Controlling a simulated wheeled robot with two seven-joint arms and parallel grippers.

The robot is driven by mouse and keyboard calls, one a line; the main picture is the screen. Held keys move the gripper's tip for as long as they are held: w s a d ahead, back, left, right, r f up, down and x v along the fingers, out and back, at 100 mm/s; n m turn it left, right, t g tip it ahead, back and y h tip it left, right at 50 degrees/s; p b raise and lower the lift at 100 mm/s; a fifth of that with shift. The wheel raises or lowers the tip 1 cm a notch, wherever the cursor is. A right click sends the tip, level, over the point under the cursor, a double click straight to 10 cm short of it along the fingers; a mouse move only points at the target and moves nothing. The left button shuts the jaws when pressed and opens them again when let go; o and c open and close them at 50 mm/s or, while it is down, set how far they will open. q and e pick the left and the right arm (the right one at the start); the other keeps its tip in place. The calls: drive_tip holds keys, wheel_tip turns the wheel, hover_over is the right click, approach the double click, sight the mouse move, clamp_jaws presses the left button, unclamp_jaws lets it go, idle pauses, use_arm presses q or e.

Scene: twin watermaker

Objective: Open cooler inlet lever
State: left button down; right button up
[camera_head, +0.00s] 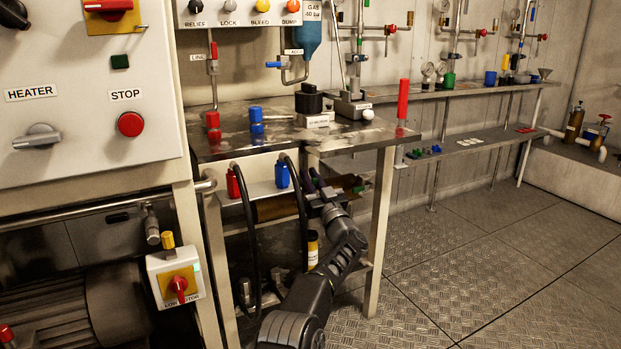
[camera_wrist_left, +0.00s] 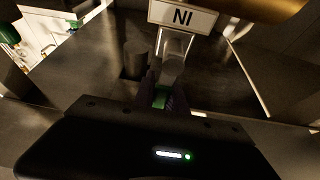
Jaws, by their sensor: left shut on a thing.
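My left gripper (camera_head: 314,182) reaches under the metal bench, in front of a brass cylinder (camera_head: 273,208). In the left wrist view its fingers (camera_wrist_left: 165,98) are shut on a small green grip (camera_wrist_left: 161,98), which appears to be the cooler inlet lever's handle. Just beyond the fingers is a pale metal fitting (camera_wrist_left: 174,55). Above it is a white label (camera_wrist_left: 183,16) that reads "NI", which is "IN" seen upside down. The fingers hide most of the lever, so its angle is unclear. In the head view the lever cannot be made out. My right gripper is not in view.
Black hoses (camera_head: 248,240) with red (camera_head: 233,184) and blue (camera_head: 282,174) connectors hang left of my gripper. A bench leg (camera_head: 381,230) stands close on the right. A yellow-labelled bottle (camera_head: 313,249) is below. The floor to the right is clear.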

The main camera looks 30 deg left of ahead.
use_arm(q)
drive_tip(key=c, duration=1.4)
unclamp_jaws()
drive_tip(key=shift+a, duration=0.1)
drive_tip(key=shift+o, duration=0.2)
drive_tip(key=shift+d, duration=0.2)
drive_tip(key=shift+p+v, duration=0.65)
drive_tip(key=shift+v, duration=0.55)
drive_tip(key=shift+p+v, duration=0.75)
drive_tip(key=shift+v, duration=1.8)
